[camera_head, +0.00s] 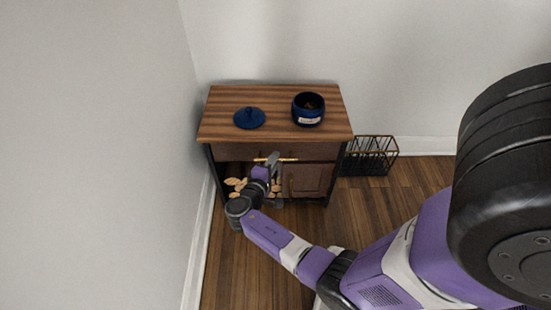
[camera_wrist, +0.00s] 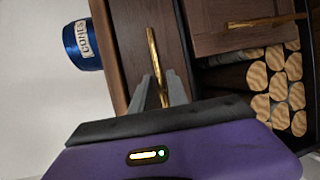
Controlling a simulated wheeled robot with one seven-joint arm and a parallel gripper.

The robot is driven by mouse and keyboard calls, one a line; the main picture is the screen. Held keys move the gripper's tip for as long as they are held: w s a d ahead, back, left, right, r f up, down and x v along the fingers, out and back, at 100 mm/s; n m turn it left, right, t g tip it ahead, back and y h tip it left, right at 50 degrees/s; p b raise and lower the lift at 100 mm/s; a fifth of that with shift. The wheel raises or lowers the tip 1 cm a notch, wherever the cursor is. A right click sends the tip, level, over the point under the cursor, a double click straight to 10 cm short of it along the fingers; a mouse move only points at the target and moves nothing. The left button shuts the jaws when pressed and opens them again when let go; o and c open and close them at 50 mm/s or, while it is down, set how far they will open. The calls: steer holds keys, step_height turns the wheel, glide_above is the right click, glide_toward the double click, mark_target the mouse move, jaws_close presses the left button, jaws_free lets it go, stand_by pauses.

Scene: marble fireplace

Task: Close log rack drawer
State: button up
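The log rack is a dark cabinet with a striped wooden top (camera_head: 285,92). Its brown drawer front (camera_head: 232,151) lies just under the top; how far it stands out is hard to tell. In the wrist view the drawer front (camera_wrist: 128,45) carries a long gold handle (camera_wrist: 153,48). My gripper (camera_wrist: 158,80) has its two grey fingers apart, one on each side of the handle; firm contact is not visible. In the head view my gripper (camera_head: 272,161) is in front of the drawer and hides part of it.
Split logs (camera_head: 238,186) fill the lower left compartment, beside a panelled door (camera_head: 307,180). A blue jar (camera_head: 308,118) labelled CONES and a blue lid (camera_head: 249,118) sit on top. A black wire rack (camera_head: 371,168) stands right of the cabinet. A wall is close on the left.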

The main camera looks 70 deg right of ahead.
steer(key=a+p, duration=0.1)
steer(key=a, duration=0.5)
steer(key=shift+w+a+r, duration=0.15)
steer(key=shift+a+r, duration=0.05)
steer(key=shift+r, duration=0.25)
